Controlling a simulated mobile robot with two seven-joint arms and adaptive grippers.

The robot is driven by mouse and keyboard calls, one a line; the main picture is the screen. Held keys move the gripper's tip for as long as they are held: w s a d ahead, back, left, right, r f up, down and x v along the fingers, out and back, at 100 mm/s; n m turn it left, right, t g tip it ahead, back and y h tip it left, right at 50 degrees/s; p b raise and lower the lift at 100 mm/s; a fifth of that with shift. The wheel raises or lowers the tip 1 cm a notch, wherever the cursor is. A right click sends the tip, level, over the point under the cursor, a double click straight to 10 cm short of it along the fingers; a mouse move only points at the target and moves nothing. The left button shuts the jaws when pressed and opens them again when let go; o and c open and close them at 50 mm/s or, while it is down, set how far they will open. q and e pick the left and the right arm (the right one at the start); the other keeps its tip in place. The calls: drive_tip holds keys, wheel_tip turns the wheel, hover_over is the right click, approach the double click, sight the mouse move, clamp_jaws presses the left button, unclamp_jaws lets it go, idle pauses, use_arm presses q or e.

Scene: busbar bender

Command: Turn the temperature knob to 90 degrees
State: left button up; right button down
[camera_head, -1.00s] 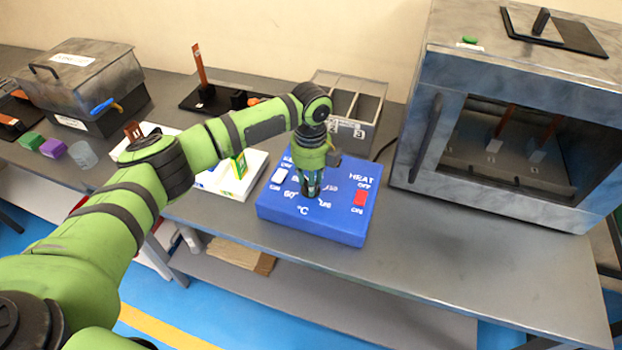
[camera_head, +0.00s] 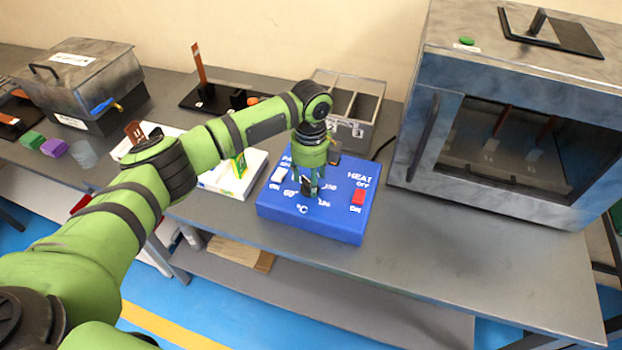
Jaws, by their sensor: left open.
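The blue control box (camera_head: 335,230) sits on the grey bench, with a white switch (camera_head: 279,174) at its left and a red HEAT switch (camera_head: 358,197) at its right. The temperature knob (camera_head: 308,186) shows as a small dark piece in the middle of the dial, partly hidden by my gripper. My left gripper (camera_head: 310,188) points down over the dial, open, with its fingers around or just above the knob; I cannot tell whether they touch it. Some dial numbers are covered. My right gripper is not in view.
A metal oven (camera_head: 500,75) with a glass door stands to the right of the box. A divided metal bin (camera_head: 352,132) is behind it, and a white tray (camera_head: 238,185) is to its left. The bench front right of the box is clear.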

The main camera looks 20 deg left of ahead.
use_arm(q)
wheel_tip(320, 180, up, 11)
idle(0.3)
drive_tip(key=shift+s+d, duration=0.1)
idle(0.4)
